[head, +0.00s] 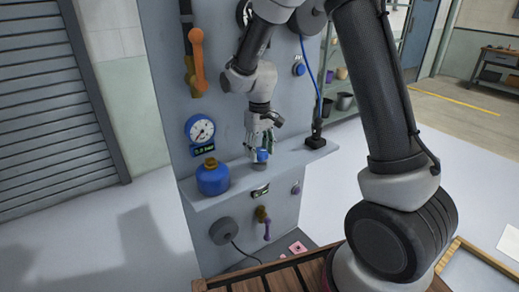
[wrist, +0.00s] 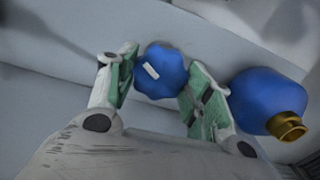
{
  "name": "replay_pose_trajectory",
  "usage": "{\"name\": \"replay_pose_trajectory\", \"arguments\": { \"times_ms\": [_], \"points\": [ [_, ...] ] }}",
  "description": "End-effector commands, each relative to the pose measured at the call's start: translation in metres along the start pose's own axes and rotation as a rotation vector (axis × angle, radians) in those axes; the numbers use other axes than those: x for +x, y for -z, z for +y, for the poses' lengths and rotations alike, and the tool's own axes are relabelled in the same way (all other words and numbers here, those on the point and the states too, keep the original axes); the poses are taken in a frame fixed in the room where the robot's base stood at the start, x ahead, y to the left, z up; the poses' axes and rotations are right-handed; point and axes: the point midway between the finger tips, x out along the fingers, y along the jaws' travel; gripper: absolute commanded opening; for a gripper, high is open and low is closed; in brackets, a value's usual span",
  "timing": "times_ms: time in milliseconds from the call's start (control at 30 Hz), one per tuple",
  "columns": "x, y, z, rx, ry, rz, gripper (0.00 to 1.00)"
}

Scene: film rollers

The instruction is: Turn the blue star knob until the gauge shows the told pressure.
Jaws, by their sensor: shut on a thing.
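The blue star knob (wrist: 160,72) has a lobed rim and a small white mark on its top. In the head view the knob (head: 262,156) sits low over the shelf, on a grey base. My gripper (wrist: 158,85) reaches down from above, with one green-padded finger on each side of the knob, and is shut on it. In the head view my gripper (head: 262,147) partly hides the knob. The round gauge (head: 200,129) has a white dial, a blue rim and a dark needle. A small lit readout (head: 204,149) below it is too small to read surely.
A blue bottle with a brass cap (head: 213,178) stands on the shelf (head: 229,193), left of the knob, and close to my right finger in the wrist view. An orange lever (head: 198,60) is above the gauge. A black stand with a blue cable (head: 316,142) is at the shelf's right.

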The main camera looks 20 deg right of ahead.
Motion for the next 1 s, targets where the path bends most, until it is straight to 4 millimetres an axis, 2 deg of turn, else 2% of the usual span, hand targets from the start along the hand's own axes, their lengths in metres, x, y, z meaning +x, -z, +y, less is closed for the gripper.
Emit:
{"name": "replay_pose_trajectory", "arguments": {
  "times_ms": [600,1000],
  "points": [
    [-0.0009,0.0009,-0.0002,0.537,0.000,0.002,0.27],
    [-0.0010,0.0012,-0.0002,0.707,0.000,0.003,0.27]
  ]
}}
